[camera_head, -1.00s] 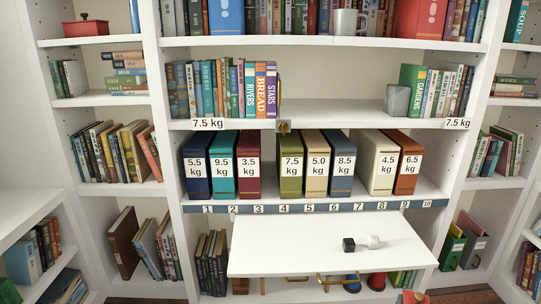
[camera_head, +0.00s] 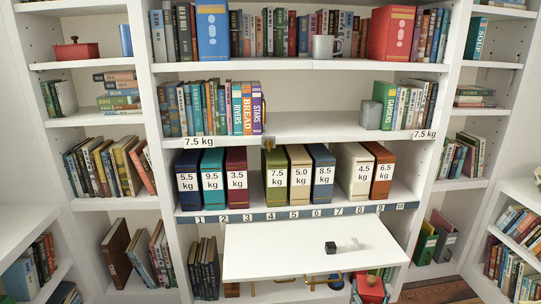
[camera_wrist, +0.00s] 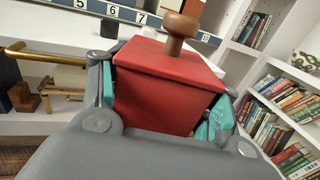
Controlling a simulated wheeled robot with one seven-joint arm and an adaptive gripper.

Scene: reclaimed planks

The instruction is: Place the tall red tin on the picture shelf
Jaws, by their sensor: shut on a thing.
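The tall red tin (camera_wrist: 165,85) has a brown knob on its lid and fills the middle of the wrist view. My gripper (camera_wrist: 160,105) is shut on it, with a teal-padded finger on either side. In the head view, the tin (camera_head: 370,289) shows at the bottom edge, below and in front of the white pull-out board; its lower part is hidden there. The tin looks roughly upright. I cannot tell which of the white shelves is the picture shelf.
The pull-out board (camera_head: 270,245) carries a small black cube (camera_head: 331,247) and a pale small object (camera_head: 352,243). The middle shelf (camera_head: 315,125) has free room between books and a grey block (camera_head: 371,115). A low red box (camera_head: 76,51) sits upper left.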

